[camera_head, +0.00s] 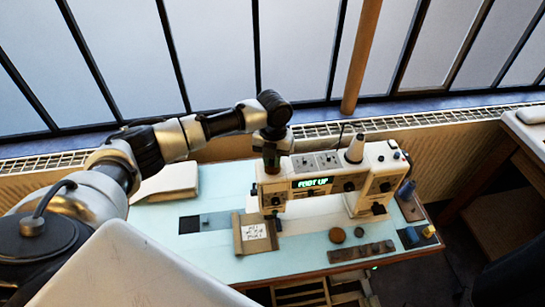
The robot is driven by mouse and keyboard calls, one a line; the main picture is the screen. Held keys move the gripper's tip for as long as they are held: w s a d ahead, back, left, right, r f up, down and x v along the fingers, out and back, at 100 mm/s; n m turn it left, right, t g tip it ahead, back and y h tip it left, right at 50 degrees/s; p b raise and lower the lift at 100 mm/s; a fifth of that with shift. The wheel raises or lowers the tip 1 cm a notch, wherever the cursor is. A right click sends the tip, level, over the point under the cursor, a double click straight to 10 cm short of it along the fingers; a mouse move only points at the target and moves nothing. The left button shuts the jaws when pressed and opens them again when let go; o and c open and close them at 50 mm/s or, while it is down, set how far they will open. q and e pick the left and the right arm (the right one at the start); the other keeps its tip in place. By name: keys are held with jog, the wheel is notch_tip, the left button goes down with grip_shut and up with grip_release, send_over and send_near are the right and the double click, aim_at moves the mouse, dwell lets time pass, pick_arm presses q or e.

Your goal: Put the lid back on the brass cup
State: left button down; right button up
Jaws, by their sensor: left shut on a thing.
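My left gripper (272,160) points down at the left end of the white sewing machine. It is shut on a small brownish thing, too small and dark to identify as the lid. A round brown thing (337,235) stands on the pale blue table top in front of the machine. It may be the brass cup, but I cannot tell whether its top is open. A smaller dark round thing (359,232) is just right of it. The left gripper is behind and to the left of both, apart from them. My right gripper is not in view.
The sewing machine (327,186) with a lit display is close to the left gripper. A brown folder with a paper label (255,232) lies in front of it. A brown strip (362,252) lies near the front edge. The table's left front (210,262) is bare.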

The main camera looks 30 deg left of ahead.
pick_arm(q)
jog(key=shift+p, duration=0.3)
dwell(0.6)
jog(key=c, duration=1)
grip_release()
jog(key=shift+o, duration=0.6)
jog(key=o, duration=0.4)
jog(key=shift+r, duration=0.15)
